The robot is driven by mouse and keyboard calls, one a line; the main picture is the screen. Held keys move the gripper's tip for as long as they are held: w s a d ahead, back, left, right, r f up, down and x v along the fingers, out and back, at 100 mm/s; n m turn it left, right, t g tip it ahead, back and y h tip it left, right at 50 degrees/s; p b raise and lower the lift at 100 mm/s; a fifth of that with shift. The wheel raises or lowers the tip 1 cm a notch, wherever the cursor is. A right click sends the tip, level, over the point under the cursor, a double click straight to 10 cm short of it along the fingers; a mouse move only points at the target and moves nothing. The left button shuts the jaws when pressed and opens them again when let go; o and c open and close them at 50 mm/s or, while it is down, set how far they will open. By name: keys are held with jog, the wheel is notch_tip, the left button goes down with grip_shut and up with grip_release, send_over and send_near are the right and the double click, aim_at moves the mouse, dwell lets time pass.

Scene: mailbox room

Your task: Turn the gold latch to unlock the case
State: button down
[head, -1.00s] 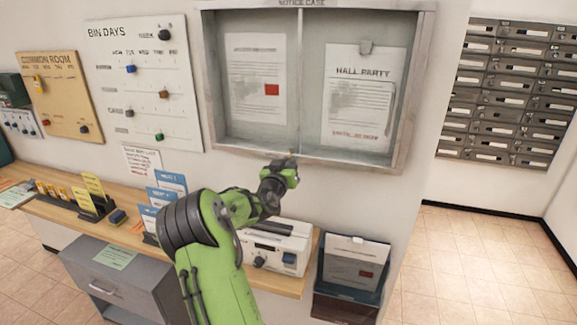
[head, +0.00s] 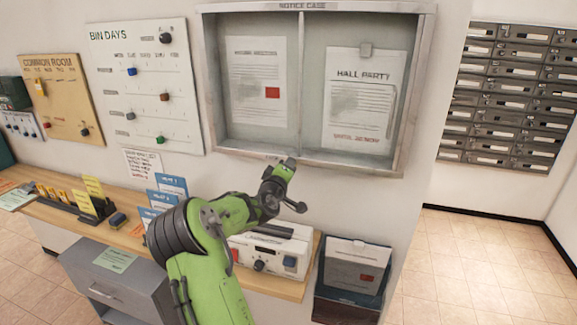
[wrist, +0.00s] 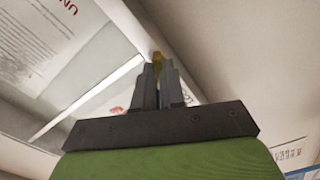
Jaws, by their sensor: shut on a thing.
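The notice case (head: 212,80) hangs on the wall in the head view, with glass panels and papers inside. Its lower frame is just above my gripper. In the wrist view, the gold latch (wrist: 157,58) shows as a small gold piece between the tips of my gripper (wrist: 158,68). The dark fingers are closed around it. In the head view, my gripper end (head: 288,162) is at the case's bottom edge, near its middle, and the latch is hidden there.
Open floor (head: 470,265) lies to the right, below the mailboxes (head: 505,90).

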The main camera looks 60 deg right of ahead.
jog(key=n+p, duration=0.1)
jog(key=n, duration=0.3)
jog(key=shift+n+p, duration=0.4)
jog(key=shift+f, duration=0.15)
jog(key=c, duration=1.2)
grip_release()
jog(key=a+b, duration=0.1)
jog(key=a, duration=0.4)
jog(key=s+a+b, duration=0.1)
jog(key=a, duration=0.4)
jog(key=s+a+b, duration=0.1)
jog(key=a, duration=0.4)
jog(key=shift+s+a, duration=0.2)
jog(key=shift+a, duration=0.1)
